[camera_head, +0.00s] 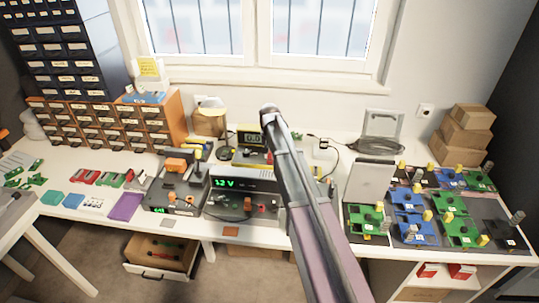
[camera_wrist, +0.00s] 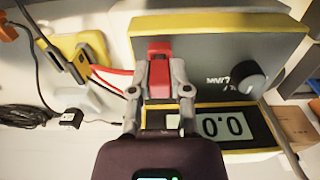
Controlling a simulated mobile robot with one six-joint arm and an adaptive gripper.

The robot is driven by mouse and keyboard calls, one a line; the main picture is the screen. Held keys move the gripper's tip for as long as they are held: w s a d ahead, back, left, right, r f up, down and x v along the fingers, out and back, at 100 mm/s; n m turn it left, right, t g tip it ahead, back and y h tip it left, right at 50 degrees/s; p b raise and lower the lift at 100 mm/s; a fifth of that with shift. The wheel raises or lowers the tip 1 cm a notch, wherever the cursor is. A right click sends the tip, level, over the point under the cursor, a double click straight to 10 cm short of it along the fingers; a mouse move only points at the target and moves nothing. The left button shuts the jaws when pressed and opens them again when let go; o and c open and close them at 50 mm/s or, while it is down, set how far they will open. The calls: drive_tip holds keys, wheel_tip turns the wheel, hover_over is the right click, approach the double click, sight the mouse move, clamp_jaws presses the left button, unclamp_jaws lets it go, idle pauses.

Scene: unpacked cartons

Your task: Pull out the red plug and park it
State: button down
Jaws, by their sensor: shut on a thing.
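My gripper (camera_wrist: 160,85) is shut on the red plug (camera_wrist: 159,72) in the wrist view, with one finger on each side of it. A red cable (camera_wrist: 112,71) runs left from the plug. The plug is in front of a grey and yellow meter (camera_wrist: 215,55) with a dial and a display reading 0.0. Whether the plug sits in a socket or is clear of it cannot be told. The meter also shows in the head view (camera_head: 251,136), with my arm partly covering it. My gripper is mostly hidden there behind my arm.
A power supply (camera_head: 228,184) showing 12 V stands in front of the meter. A yellow item (camera_wrist: 75,52) with cables lies left in the wrist view. Circuit boards on dark mats (camera_head: 378,240) fill the bench's right side. A grey panel (camera_head: 369,182) stands beside them.

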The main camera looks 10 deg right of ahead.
drive_tip(key=shift+f+b, duration=0.35)
idle(0.3)
drive_tip(key=c, duration=0.5)
unclamp_jaws()
drive_tip(key=shift+r, duration=0.2)
